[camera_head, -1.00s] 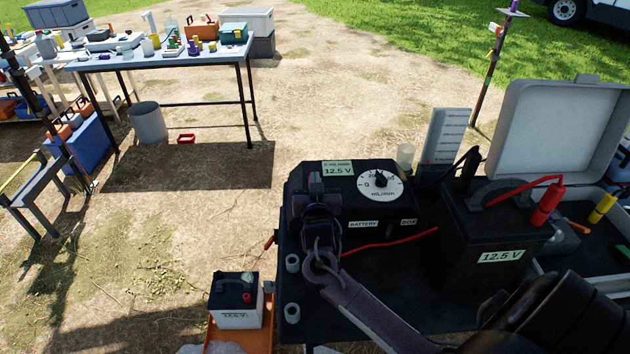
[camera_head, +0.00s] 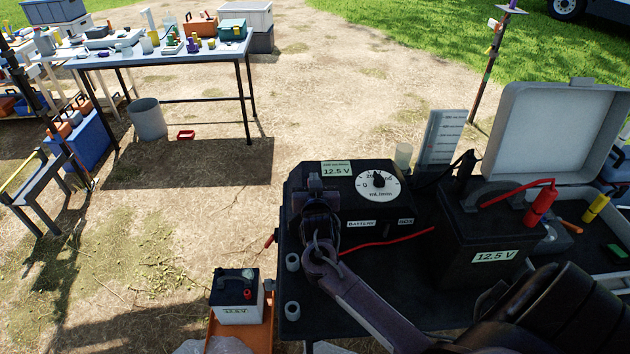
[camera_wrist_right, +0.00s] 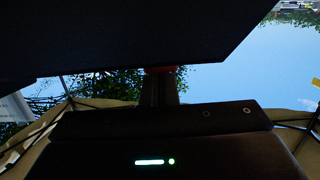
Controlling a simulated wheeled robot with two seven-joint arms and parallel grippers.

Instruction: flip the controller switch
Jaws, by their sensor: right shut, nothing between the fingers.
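The controller (camera_head: 338,209) is a black box on the dark table. It has a 12.5 V display (camera_head: 337,169), a round white mL/min dial (camera_head: 378,185) and labels on its front. My right gripper (camera_head: 317,190) is shut and empty at the left part of the controller. It covers that part of the box, so I cannot see the switch or tell whether the fingers touch it. In the right wrist view a dark surface fills the top, and the fingers (camera_wrist_right: 158,88) reach up to it. My left gripper is not in view.
A large black battery (camera_head: 480,245) labelled 12.5 V, with a red clamp (camera_head: 540,205), stands right of the controller. An open grey case (camera_head: 550,130) lies behind it. A smaller battery (camera_head: 236,297) sits lower left. A red cable (camera_head: 390,241) crosses the table (camera_head: 390,290).

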